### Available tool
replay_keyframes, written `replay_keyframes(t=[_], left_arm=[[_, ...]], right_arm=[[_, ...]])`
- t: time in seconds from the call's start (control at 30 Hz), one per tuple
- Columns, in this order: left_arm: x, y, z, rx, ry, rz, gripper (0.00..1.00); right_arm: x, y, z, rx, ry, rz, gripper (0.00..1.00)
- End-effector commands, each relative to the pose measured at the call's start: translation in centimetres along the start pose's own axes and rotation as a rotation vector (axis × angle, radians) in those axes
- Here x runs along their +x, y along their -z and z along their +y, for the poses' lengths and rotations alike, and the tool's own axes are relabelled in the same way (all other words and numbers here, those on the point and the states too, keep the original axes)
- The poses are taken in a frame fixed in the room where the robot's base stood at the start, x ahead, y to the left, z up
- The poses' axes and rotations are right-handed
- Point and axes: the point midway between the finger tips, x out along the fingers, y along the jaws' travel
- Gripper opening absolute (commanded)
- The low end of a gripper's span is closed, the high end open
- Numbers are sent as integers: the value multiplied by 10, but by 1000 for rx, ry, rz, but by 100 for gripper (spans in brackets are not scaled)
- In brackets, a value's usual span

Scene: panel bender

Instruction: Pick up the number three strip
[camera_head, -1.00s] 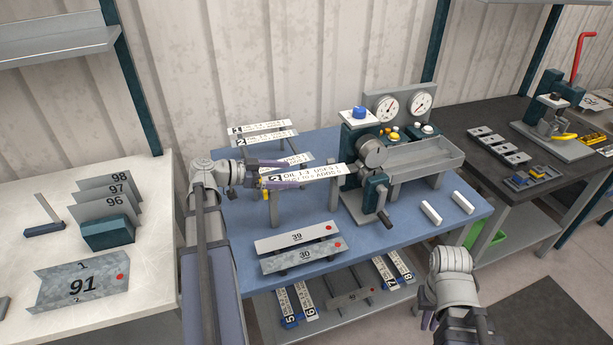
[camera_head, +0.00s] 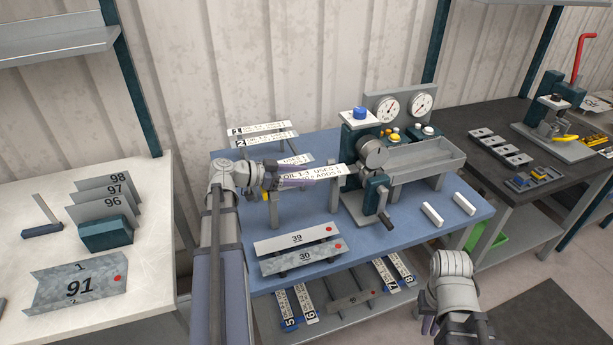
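A white strip with black print (camera_head: 325,177) lies at the front of a stand on the blue table, left of the bender (camera_head: 372,155). Another printed strip (camera_head: 294,160) lies just behind, partly hidden. Strips one (camera_head: 262,128) and two (camera_head: 265,139) lie further back. My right gripper (camera_head: 430,325) is low at the front right, mostly hidden by its own wrist and apparently clear of objects.
Plates 39 (camera_head: 297,239) and 30 (camera_head: 303,256) lie at the blue table's (camera_head: 400,232) front. More numbered strips (camera_head: 305,302) lie on the lower shelf. Plate 91 (camera_head: 80,284) is on the left table.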

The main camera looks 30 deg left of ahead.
Motion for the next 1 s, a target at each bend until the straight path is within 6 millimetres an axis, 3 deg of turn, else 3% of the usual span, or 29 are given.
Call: replay_keyframes(t=[0.07,0.5,0.77,1.0], left_arm=[[0,0,0,0,0,0,50],[0,0,0,0,0,0,1],[0,1,0,0,0,0,0],[-5,15,0,0,0,0,0]], right_arm=[[0,0,0,0,0,0,10],[0,0,0,0,0,0,10],[-1,0,0,0,0,0,10],[-15,-1,2,0,0,0,10]])
